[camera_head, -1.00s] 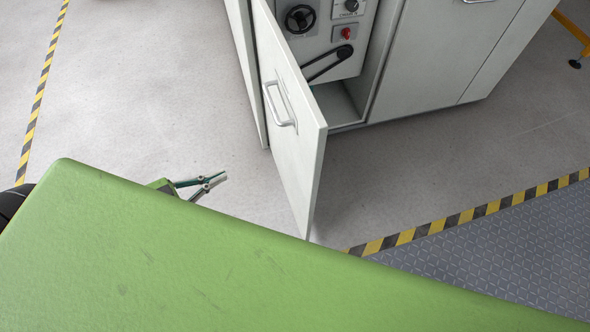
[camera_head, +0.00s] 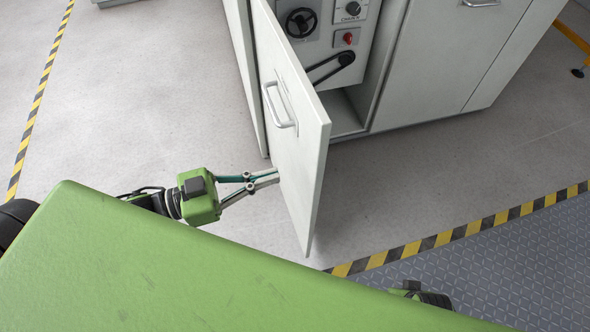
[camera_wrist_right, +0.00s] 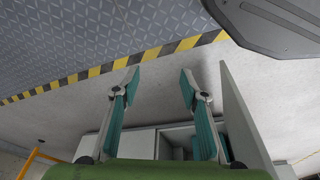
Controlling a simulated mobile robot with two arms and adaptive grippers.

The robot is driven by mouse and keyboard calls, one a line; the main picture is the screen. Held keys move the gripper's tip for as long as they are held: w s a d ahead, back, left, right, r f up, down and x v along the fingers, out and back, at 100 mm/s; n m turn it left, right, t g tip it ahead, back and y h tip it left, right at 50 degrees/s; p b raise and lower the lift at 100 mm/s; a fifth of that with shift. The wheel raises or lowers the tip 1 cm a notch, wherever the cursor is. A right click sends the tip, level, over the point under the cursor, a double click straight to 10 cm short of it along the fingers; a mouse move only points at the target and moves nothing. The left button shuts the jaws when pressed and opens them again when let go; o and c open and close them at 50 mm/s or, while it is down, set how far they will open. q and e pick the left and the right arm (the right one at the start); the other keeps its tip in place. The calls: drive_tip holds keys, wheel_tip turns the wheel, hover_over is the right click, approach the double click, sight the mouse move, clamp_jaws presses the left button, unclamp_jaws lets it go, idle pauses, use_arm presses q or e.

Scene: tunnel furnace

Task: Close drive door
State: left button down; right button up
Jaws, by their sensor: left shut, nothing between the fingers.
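The drive door (camera_head: 292,125) is a light grey panel with a bar handle (camera_head: 280,105). It stands wide open from the cabinet (camera_head: 425,75), showing the drive compartment. My left gripper (camera_head: 277,176) is shut and empty, its fingertips at the lower part of the door's outer face, below the handle. I cannot tell whether they touch it. My right gripper (camera_wrist_right: 160,80) is open and empty in the right wrist view. A light panel (camera_wrist_right: 238,110), likely the door, stands just right of its fingers.
The compartment holds a black handwheel (camera_head: 300,22), a red switch (camera_head: 348,38) and a black lever (camera_head: 330,67). Yellow-black floor tape (camera_head: 440,238) borders a dark patterned floor (camera_head: 500,255). The grey floor (camera_head: 130,110) left of the door is clear. A yellow stand (camera_head: 575,45) is at far right.

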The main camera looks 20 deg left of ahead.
sight(309, 166)
use_arm(q)
drive_tip(key=shift+b+x, duration=0.65)
drive_tip(key=shift+x, duration=2.4)
use_arm(e)
drive_tip(key=shift+w+r, duration=0.15)
drive_tip(key=shift+r, duration=1.2)
drive_tip(key=shift+w+r, duration=0.15)
drive_tip(key=shift+r, duration=1.15)
use_arm(q)
drive_tip(key=shift+d, duration=0.15)
